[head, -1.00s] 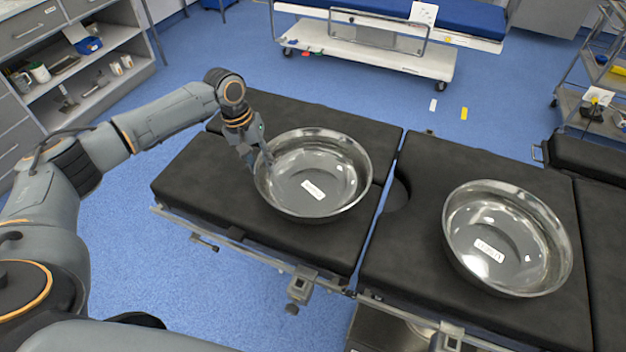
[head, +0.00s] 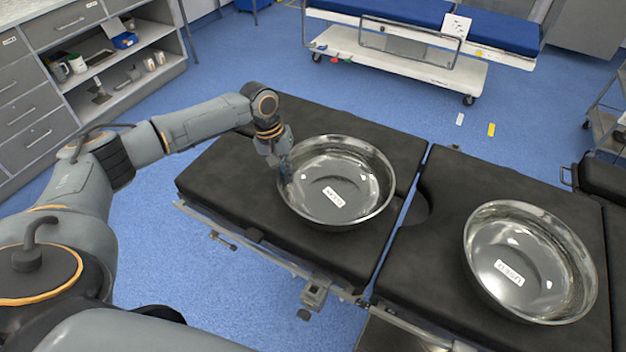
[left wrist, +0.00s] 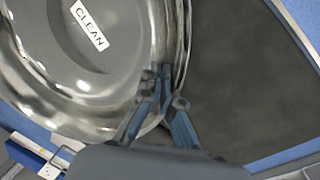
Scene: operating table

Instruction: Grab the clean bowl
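The clean bowl (head: 325,170) is a shiny metal basin with a white label, resting upright on the left part of the black operating table (head: 235,205). Its label reads CLEAN in the left wrist view (left wrist: 88,26). My left gripper (head: 285,168) is at the bowl's left rim. In the left wrist view, its fingers (left wrist: 160,78) come together at the rim and look closed on it. The tips partly blend with the shiny metal. My right gripper is in neither view.
A second metal bowl (head: 530,262), labelled USED, sits on the right table section. A gap and a rounded cutout separate the sections. A clamp (head: 315,292) sticks out from the front rail. A white trolley (head: 400,72) stands behind, and grey shelves (head: 125,85) at the left.

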